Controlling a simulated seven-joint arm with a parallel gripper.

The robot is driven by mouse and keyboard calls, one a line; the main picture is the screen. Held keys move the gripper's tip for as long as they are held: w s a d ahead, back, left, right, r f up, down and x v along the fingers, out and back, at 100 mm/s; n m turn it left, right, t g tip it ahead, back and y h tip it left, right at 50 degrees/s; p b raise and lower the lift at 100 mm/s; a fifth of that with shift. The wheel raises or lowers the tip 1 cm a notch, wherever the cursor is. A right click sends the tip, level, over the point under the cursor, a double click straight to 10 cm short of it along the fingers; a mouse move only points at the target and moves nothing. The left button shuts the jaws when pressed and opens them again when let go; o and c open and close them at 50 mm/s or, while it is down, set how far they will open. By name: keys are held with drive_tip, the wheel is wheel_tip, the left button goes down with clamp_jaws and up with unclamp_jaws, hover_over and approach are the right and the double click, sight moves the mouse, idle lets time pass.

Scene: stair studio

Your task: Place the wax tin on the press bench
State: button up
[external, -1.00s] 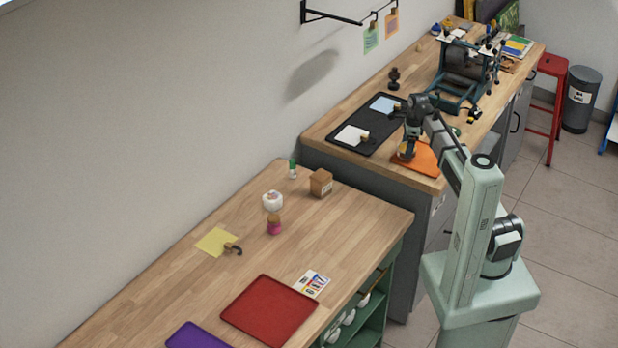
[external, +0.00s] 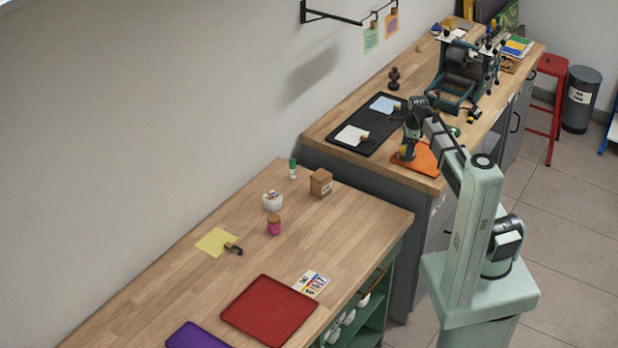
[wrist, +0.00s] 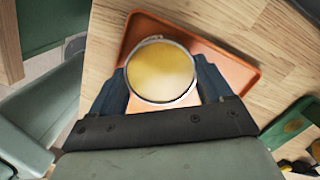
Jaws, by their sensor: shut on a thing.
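My gripper (wrist: 165,85) is shut on a round tin with a golden yellow top and a silvery rim, which I take for the wax tin (wrist: 160,70). In the external view my gripper (external: 406,152) points down over an orange tray (external: 428,162) on the far, raised wooden bench (external: 335,122). In the wrist view the tin overlaps the orange tray (wrist: 235,62). I cannot tell whether the tin touches the tray. A press-like machine with a roller (external: 465,70) stands further back on the same bench.
A black mat (external: 345,142) with a white and a blue card lies left of my gripper. A dark stamp-like object (external: 394,78) stands behind the mat. The nearer, lower bench (external: 180,280) holds a red tray (external: 268,312), a small wooden box (external: 321,183) and jars.

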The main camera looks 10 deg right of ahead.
drive_tip(key=shift+f, duration=0.15)
drive_tip(key=o, duration=1.3)
drive_tip(key=r, duration=0.4)
drive_tip(key=d+r, duration=0.1)
drive_tip(key=r, duration=0.8)
drive_tip(key=shift+s+d+r, duration=0.2)
drive_tip(key=shift+d+r, duration=0.15)
